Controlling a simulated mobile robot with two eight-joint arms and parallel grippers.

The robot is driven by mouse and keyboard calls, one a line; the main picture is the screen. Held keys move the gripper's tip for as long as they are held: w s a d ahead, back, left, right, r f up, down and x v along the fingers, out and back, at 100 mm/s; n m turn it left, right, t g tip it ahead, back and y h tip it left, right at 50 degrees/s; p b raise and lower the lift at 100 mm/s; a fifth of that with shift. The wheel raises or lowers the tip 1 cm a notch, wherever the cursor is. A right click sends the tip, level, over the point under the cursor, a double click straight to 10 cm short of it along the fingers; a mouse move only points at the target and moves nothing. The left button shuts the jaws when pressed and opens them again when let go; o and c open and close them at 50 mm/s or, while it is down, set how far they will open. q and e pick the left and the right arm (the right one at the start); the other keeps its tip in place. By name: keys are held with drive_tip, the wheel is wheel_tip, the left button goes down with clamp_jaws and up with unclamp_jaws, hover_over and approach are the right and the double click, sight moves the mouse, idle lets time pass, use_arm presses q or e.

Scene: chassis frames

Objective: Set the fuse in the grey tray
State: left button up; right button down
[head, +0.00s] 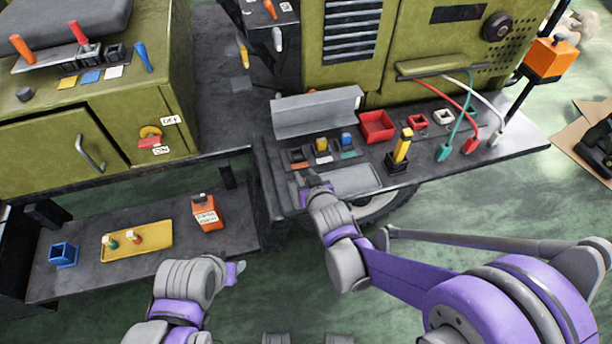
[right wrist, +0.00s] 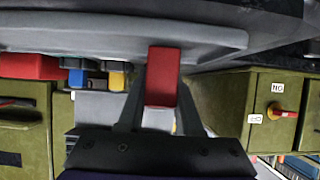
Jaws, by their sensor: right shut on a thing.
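The grey tray (head: 350,182) is a shallow rectangle on the front of the dark shelf and looks bare where it shows. My right gripper (head: 307,181) is over its left end and hides part of it. In the right wrist view that gripper (right wrist: 160,95) is shut on a red fuse (right wrist: 163,72) with a pale grey end. The fuse overlaps the rim of the tray (right wrist: 215,40) in that view; I cannot tell if they touch. A yellow fuse (head: 321,145) and a blue fuse (head: 347,139) stand in holders behind the tray. My left gripper (head: 236,271) is low, away from the shelf.
A red bin (head: 377,126) and a black holder with a tall yellow block (head: 402,146) stand right of the fuses. Red, green and white cables hang further right. A lower shelf at left holds a yellow tray (head: 150,250), a blue cup (head: 63,254) and an orange bottle (head: 207,212).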

drive_tip(key=shift+f, duration=0.15)
drive_tip(key=c, duration=0.6)
unclamp_jaws()
drive_tip(key=shift+r, duration=0.25)
drive_tip(key=p+v, duration=0.2)
drive_tip(key=v, duration=1)
drive_tip(key=s+d+m+g+h, duration=0.1)
drive_tip(key=s+d+g, duration=0.1)
drive_tip(key=s+d, duration=0.3)
drive_tip(key=s+d+f+m+g+h, duration=0.1)
drive_tip(key=s+d+g, duration=0.1)
drive_tip(key=s+d, duration=0.3)
drive_tip(key=s+d+f+m+g+h, duration=0.1)
drive_tip(key=s+d+g, duration=0.1)
drive_tip(key=s+d, duration=0.3)
drive_tip(key=shift+s+d+f+m+g+h, duration=0.1)
drive_tip(key=shift+d+m+g+h, duration=0.1)
drive_tip(key=shift+d, duration=0.15)
drive_tip(key=shift+d+f+m+g+h, duration=0.1)
drive_tip(key=shift+d+h, duration=0.1)
drive_tip(key=shift+d, duration=0.1)
